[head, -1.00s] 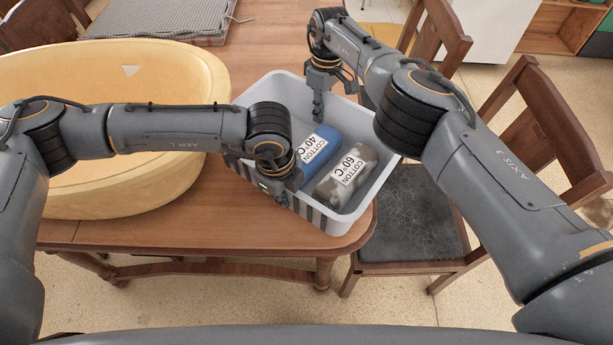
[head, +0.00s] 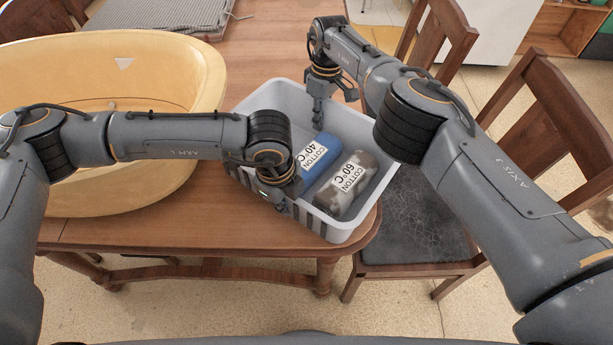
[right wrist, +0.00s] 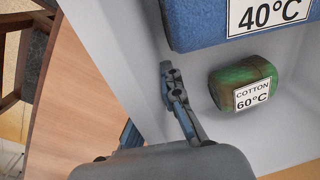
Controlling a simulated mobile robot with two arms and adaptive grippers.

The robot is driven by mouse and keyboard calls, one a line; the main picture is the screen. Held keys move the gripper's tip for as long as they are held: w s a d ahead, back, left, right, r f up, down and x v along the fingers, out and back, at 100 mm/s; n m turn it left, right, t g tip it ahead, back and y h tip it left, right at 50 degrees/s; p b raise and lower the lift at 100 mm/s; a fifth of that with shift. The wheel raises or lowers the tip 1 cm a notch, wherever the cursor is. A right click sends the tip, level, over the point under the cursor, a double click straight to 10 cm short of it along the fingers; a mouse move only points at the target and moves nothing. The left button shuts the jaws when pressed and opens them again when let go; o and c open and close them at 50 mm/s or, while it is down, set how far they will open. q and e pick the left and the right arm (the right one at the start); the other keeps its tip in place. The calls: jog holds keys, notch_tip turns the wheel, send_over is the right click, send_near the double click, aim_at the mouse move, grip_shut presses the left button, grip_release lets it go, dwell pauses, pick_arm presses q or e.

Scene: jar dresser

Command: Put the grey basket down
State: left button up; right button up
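The grey basket (head: 360,226), pale with dark slots in its side, is upright at the table's near right corner. My right gripper (head: 318,120) is at the far wall. In the right wrist view, my right gripper's fingers (right wrist: 155,112) straddle the basket wall (right wrist: 112,62). I cannot tell whether the basket's underside touches the table.
The wooden table (head: 150,232) lies beneath. A large yellow tub (head: 185,120) stands close left of the basket. Bare table shows beyond the basket (head: 265,50).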

pick_arm(q)
jog(key=o, duration=0.3)
jog(key=shift+r, duration=0.1)
pick_arm(e)
jog(key=o, duration=0.3)
jog(key=shift+r, duration=0.1)
pick_arm(q)
jog(key=shift+o, duration=0.2)
pick_arm(e)
jog(key=shift+o, duration=0.2)
pick_arm(q)
jog(key=shift+r, duration=0.1)
jog(key=shift+r, duration=0.4)
pick_arm(e)
jog(key=shift+w+r, duration=0.1)
jog(key=shift+r, duration=0.4)
pick_arm(q)
notch_tip(320, 180, up, 11)
jog(key=s, duration=0.1)
jog(key=shift+a, duration=0.35)
pick_arm(e)
notch_tip(320, 180, up, 11)
jog(key=shift+w+d, duration=0.35)
